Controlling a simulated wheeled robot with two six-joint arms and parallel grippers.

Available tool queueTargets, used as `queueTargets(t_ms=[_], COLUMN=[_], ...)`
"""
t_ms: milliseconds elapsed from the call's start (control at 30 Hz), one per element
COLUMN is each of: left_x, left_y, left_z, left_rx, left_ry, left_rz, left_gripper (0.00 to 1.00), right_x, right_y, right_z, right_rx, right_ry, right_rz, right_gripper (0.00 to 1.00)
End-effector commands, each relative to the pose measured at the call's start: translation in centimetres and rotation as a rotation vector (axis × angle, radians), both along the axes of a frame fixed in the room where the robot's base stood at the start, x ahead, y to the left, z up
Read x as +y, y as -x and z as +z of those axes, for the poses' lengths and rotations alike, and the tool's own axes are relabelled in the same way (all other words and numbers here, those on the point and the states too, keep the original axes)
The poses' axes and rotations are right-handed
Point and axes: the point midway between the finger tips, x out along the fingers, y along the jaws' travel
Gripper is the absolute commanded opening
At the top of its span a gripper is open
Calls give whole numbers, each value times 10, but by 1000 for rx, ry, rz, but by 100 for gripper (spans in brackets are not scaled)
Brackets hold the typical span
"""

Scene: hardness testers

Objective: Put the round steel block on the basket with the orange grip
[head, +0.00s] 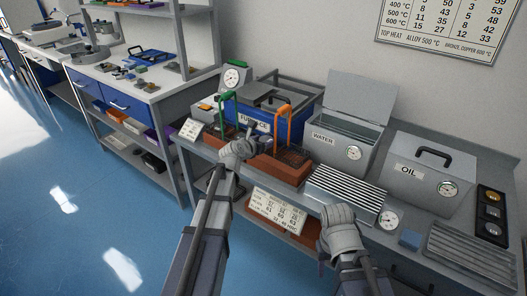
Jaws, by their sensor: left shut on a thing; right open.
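My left gripper (249,138) is in front of the furnace, just left of the basket with the orange grip. It is shut on a small dark grey piece (252,127), mostly hidden by the fingers, that appears to be the round steel block. The basket with the orange grip (291,153) is a dark wire basket on reddish-brown bricks, its orange handle (283,122) standing upright. A second basket handle, green (228,105), stands to its left. My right gripper (338,212) is open and empty over the front edge of the bench, beside a ribbed metal rack.
The blue furnace (258,124) stands behind the baskets. The water tank (336,146) with raised lid and the oil tank (417,177) stand right of them. The ribbed rack (345,193), a round gauge (388,219) and a blue block (410,239) crowd the front.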

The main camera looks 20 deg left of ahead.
Motion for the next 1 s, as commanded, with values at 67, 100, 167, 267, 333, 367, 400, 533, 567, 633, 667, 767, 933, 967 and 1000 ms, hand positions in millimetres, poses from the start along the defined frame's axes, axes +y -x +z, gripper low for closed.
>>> queueTargets(t_ms=[67, 100, 167, 267, 333, 367, 400, 533, 567, 633, 667, 767, 933, 967, 1000], left_x=[0, 0, 0, 0, 0, 0, 0, 0, 0, 0, 0, 1, 5, 6, 7], left_y=[0, 0, 0, 0, 1, 1, 1, 1, 1, 1, 2, 6, 32, 38, 46], left_z=[-15, -20, -28, -35, -35, -34, -34, -34, -35, -35, -35, -32, -20, -17, -14], left_rx=[-1, -1, -1, 2, 4, 4, 5, 6, 6, 6, 6, 6, 6, 6, 6], left_ry=[0, 0, 1, -1, -1, -2, -2, -3, -3, -2, -2, -1, 0, 0, 0], left_rz=[0, 0, 0, -1, -2, -3, -3, -2, -2, -1, -1, 0, 2, 2, 2], left_gripper=[0, 0, 0, 0, 0, 0, 0, 74, 78, 81, 81, 81, 81, 81, 81], right_x=[0, 0, 0, -1, -1, -1, -1, -1, -1, -1, -1, -1, 0, 0, 0], right_y=[0, 0, 0, 0, 0, 0, 0, 0, 0, 0, 0, 0, 0, 0, 0], right_z=[-15, -20, -28, -34, -34, -33, -32, -33, -33, -33, -33, -31, -19, -16, -13], right_rx=[0, 0, -1, -1, -1, -1, -1, -1, -1, -1, -1, -1, 0, 0, 0], right_ry=[0, 1, 2, 3, 3, 3, 3, 3, 3, 3, 3, 3, 1, 1, 0], right_rz=[0, 0, 0, 1, 1, 1, 1, 1, 1, 1, 1, 1, 0, 0, 0], right_gripper=[50, 50, 50, 50, 50, 50, 50, 50, 50, 50, 50, 50, 50, 50, 50])
